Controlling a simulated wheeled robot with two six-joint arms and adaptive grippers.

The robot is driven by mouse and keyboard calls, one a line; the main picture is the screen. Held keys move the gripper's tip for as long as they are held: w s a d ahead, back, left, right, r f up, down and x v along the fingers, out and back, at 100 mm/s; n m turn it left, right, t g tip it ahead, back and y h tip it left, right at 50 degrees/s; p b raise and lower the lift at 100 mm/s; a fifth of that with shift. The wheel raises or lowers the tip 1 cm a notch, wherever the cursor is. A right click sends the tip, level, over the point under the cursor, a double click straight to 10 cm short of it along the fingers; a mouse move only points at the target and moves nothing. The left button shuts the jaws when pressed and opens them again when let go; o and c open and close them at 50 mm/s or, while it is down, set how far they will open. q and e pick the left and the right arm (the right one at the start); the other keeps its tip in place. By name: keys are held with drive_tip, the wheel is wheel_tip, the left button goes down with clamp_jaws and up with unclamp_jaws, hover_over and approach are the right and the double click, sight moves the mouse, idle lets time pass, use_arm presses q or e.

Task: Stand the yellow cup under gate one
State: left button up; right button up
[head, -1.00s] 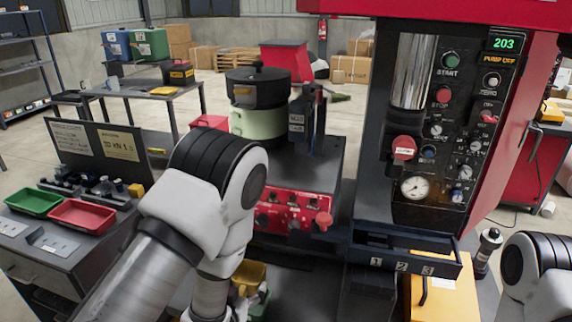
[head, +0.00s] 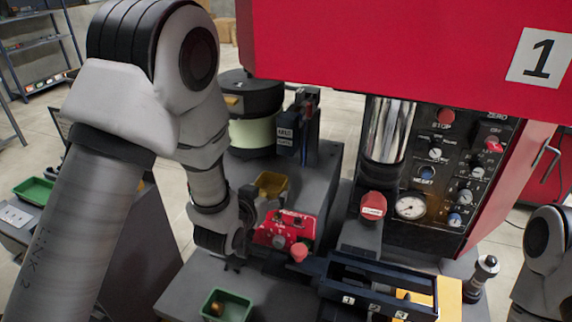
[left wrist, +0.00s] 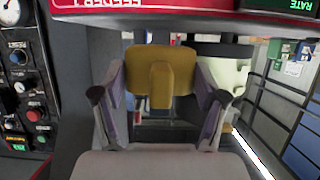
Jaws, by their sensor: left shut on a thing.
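The yellow cup (head: 272,183) is beside the red control box in the head view, partly hidden by my left gripper (head: 250,203). In the left wrist view the yellow cup (left wrist: 163,72) sits between the two fingers of my left gripper (left wrist: 161,97), which is shut on it. The dark gate tray (head: 385,272) is to the right of the cup, with labels 1, 2 and 3 on its front. The label 1 (head: 348,300) is the leftmost. The cup is apart from this tray. My right gripper is out of view; only part of that arm shows.
The red control box (head: 283,230) with knobs lies between cup and tray. A large red machine housing (head: 400,45) overhangs the tray.

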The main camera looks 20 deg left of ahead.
use_arm(q)
drive_tip(key=w+p, duration=0.1)
drive_tip(key=w, duration=0.5)
drive_tip(key=w+f+p, duration=0.1)
drive_tip(key=w, duration=0.2)
drive_tip(key=shift+w+a+p, duration=0.25)
drive_tip(key=shift+w+p, duration=0.1)
drive_tip(key=shift+w, duration=0.05)
drive_tip(key=shift+w+d+r+p, duration=0.15)
drive_tip(key=shift+w+r+p, duration=0.15)
drive_tip(key=shift+w+p, duration=0.3)
drive_tip(key=shift+w+d+r+p, duration=0.15)
drive_tip(key=shift+w+r+p, duration=0.15)
drive_tip(key=shift+w, duration=0.35)
drive_tip(key=shift+w+f+p, duration=0.2)
drive_tip(key=shift+f+p, duration=0.1)
drive_tip(key=shift+f, duration=0.3)
drive_tip(key=shift+w+f+p, duration=0.2)
drive_tip(key=shift+f+p, duration=0.1)
drive_tip(key=shift+f, duration=0.25)
drive_tip(key=shift+w+a+f, duration=0.15)
drive_tip(key=shift+w+f, duration=0.1)
drive_tip(key=o, duration=1.6)
drive_tip(key=shift+s, duration=0.1)
drive_tip(key=shift+s+r, duration=0.2)
drive_tip(key=shift+s, duration=0.05)
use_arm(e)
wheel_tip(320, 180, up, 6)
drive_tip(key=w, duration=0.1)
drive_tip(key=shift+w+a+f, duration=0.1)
